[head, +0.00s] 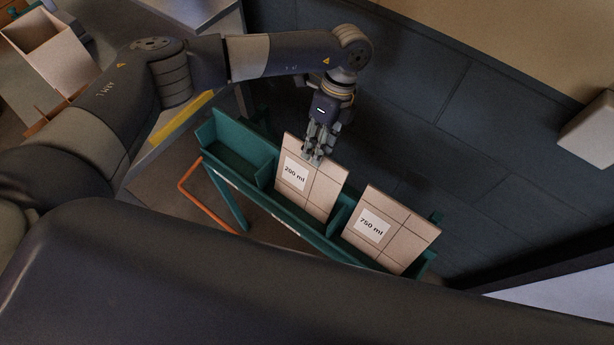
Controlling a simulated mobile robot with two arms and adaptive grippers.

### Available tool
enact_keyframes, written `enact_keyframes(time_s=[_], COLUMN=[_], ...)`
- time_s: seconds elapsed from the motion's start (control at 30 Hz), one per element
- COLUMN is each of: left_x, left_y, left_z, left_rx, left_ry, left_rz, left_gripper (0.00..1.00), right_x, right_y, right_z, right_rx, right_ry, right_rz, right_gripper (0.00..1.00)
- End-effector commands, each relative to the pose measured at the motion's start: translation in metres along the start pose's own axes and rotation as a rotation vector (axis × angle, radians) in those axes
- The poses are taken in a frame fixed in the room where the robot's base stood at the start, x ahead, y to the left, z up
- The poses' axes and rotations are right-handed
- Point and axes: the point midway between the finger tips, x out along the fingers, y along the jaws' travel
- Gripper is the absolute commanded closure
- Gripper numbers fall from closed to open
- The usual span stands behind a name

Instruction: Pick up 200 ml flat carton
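The 200 ml flat carton (307,189) is a light tan panel with creases and a white label reading "200 ml". It stands tilted in a slot of the teal rack (236,150). My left gripper (315,158) is at the carton's top edge, pointing down, with its fingers at or over that edge. The view is too small and dark to tell whether the fingers are closed on the carton. My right gripper is not in view.
A similar flat carton labelled "750 ml" (399,245) stands in the rack to the right. The rack's left compartment looks empty. An orange bar (203,204) sticks out at the rack's front. An open box (50,48) stands at upper left. A dark wall (440,110) rises behind the rack.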

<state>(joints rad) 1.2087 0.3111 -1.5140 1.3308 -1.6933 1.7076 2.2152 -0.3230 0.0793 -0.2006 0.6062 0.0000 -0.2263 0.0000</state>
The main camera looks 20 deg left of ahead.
Motion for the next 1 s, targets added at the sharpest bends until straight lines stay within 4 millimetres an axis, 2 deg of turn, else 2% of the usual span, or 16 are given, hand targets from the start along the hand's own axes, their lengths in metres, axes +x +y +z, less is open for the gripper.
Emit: enact_keyframes(time_s=[0.17, 0.3, 0.37, 0.6, 0.67, 0.73, 0.77, 1.0], left_x=[0.021, 0.041, 0.045, 0.048, 0.048, 0.048, 0.048, 0.047], left_y=[0.001, 0.0, -0.001, -0.002, -0.002, -0.002, -0.002, -0.002], left_z=[-0.001, -0.001, -0.001, -0.001, -0.001, -0.001, -0.001, -0.001], left_rx=[0.001, 0.0, 0.001, 0.002, 0.002, 0.002, 0.002, 0.002], left_ry=[0.001, 0.001, 0.001, 0.001, 0.001, 0.001, 0.001, 0.001], left_rz=[0.005, 0.003, 0.001, 0.0, 0.0, 0.0, 0.0, 0.0], left_gripper=[0.7, 0.7, 0.7, 0.7, 0.81, 0.97, 1.0, 1.0], right_x=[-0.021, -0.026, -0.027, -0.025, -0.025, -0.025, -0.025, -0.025], right_y=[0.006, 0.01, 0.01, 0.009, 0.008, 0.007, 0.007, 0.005], right_z=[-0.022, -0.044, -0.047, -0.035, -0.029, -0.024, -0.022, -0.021], right_rx=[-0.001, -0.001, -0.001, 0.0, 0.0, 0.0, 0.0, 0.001], right_ry=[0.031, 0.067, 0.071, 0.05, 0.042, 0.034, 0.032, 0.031], right_rz=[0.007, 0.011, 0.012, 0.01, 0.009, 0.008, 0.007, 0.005], right_gripper=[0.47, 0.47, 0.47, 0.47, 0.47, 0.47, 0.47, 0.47])
